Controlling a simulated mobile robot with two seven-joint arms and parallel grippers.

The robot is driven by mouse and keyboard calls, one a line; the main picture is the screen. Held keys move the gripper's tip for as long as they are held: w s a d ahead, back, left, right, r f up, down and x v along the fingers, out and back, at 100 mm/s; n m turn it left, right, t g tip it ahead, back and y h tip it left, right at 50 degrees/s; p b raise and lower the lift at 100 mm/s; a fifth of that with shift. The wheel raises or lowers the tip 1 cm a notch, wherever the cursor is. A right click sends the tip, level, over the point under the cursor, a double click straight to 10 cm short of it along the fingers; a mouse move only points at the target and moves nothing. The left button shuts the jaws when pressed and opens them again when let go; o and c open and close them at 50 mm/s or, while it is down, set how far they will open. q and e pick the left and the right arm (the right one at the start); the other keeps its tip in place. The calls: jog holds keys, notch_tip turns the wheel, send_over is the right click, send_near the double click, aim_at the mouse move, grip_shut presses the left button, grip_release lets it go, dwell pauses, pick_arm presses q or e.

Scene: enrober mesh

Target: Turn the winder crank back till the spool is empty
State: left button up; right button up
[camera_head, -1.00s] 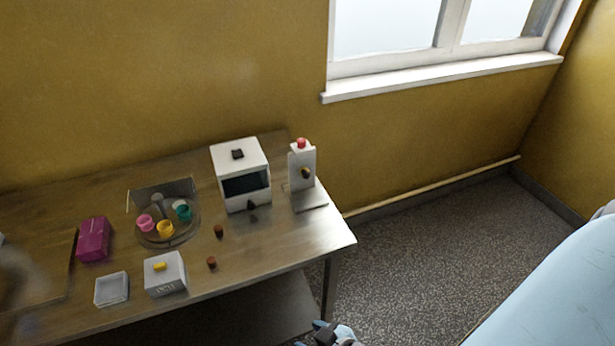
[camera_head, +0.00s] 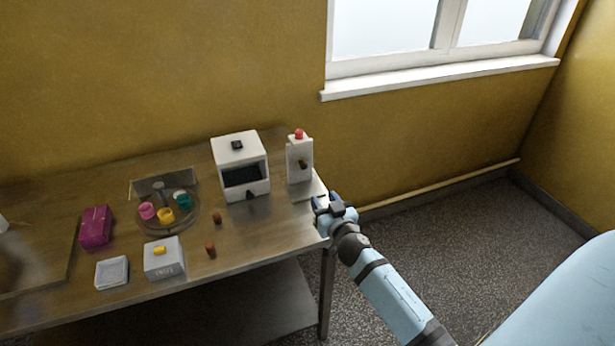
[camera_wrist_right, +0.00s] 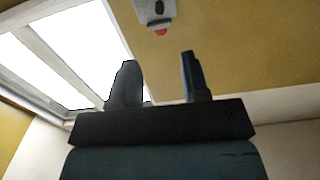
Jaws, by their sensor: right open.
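A white upright unit (camera_head: 299,165) with a red top (camera_head: 299,134) and a small dark knob on its front stands at the table's right end; I take it for the winder. No spool or winding on it can be made out. My right gripper (camera_head: 326,206) is open and empty at the table's right edge, in front of the unit and apart from it. In the right wrist view its two fingers (camera_wrist_right: 157,62) stand apart, and a white part with a red tip (camera_wrist_right: 155,12) shows beyond them. My left gripper is not in view.
A white box machine (camera_head: 240,150) with a dark opening stands left of the unit. A round tray with colored cups (camera_head: 166,216), a purple box (camera_head: 95,227), a white dish (camera_head: 112,272) and a yellow-buttoned box (camera_head: 164,260) are farther left. Two small brown pieces (camera_head: 210,250) lie in front.

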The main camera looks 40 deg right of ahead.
aim_at(304, 168)
jog(key=p+x, duration=0.1)
jog(key=x, duration=1.2)
jog(key=shift+w+d+f, duration=0.1)
jog(key=shift+w+d, duration=0.1)
jog(key=shift+w, duration=0.25)
grip_shut()
